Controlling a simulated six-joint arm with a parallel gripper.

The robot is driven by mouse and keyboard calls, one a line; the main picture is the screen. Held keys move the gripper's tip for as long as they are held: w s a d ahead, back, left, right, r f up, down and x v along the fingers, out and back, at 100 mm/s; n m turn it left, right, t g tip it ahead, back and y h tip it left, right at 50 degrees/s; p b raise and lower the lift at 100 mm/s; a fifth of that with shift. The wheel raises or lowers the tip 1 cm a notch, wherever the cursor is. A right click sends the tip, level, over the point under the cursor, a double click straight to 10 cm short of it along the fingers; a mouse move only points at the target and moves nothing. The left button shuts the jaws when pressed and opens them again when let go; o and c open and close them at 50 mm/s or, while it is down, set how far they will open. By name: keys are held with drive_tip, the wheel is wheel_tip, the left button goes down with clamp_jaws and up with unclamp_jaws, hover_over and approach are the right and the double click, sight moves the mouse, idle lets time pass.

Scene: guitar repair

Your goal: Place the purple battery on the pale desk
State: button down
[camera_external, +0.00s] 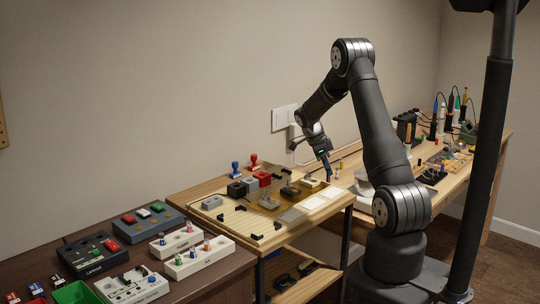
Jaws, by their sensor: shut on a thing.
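My gripper (325,163) points down over the right end of the middle wooden table, near its gap to the desk behind. It is shut on a small dark bluish-purple upright piece, which looks like the purple battery (328,178). The jaws partly hide it, and it is too small to see its details. The battery appears held above the surface, though the exact height cannot be told. The pale wooden desk (490,150) runs along the wall at the right, partly hidden by my arm.
The middle table (183,197) holds blocks, pads and red and blue stamps. A dark desk (228,262) at the left carries battery holders (187,265) with several coloured cells. Tools and a black case crowd the pale desk. A dark post stands at the right.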

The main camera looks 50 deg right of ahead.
drive_tip(key=shift+f, duration=2.55)
drive_tip(key=shift+f, duration=0.1)
drive_tip(key=c, duration=1.5)
unclamp_jaws()
drive_tip(key=shift+o, duration=0.2)
drive_tip(key=v, duration=1.2)
